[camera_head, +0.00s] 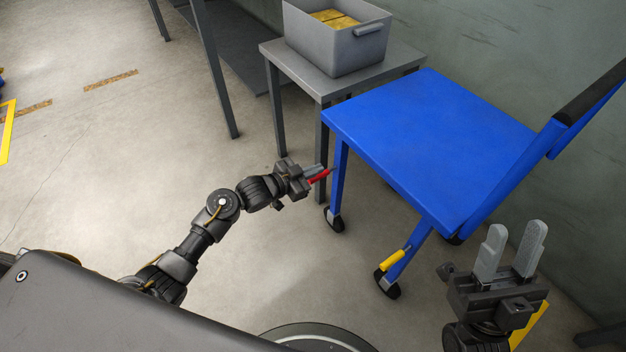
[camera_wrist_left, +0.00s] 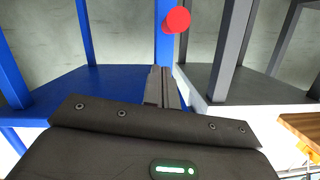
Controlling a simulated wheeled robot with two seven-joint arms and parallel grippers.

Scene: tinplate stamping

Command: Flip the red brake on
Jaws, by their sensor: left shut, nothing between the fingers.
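The red brake (camera_head: 321,176) is a small lever on the far-left leg of the blue cart (camera_head: 425,130). In the left wrist view its round red end (camera_wrist_left: 177,20) shows near the top, in front of a blue leg. My left gripper (camera_head: 314,170) is shut and empty, its fingertips right beside the red brake. In the left wrist view the closed fingers (camera_wrist_left: 161,85) point toward the blue leg, below the red end. I cannot tell whether they touch it. My right gripper (camera_head: 511,252) is open and empty, in front of the cart at the right.
A yellow handle (camera_head: 393,259) is on the cart's near leg, above a black caster (camera_head: 387,288). A grey table (camera_head: 300,75) with a grey bin (camera_head: 337,40) stands behind the cart's left side. The floor at left is mostly clear.

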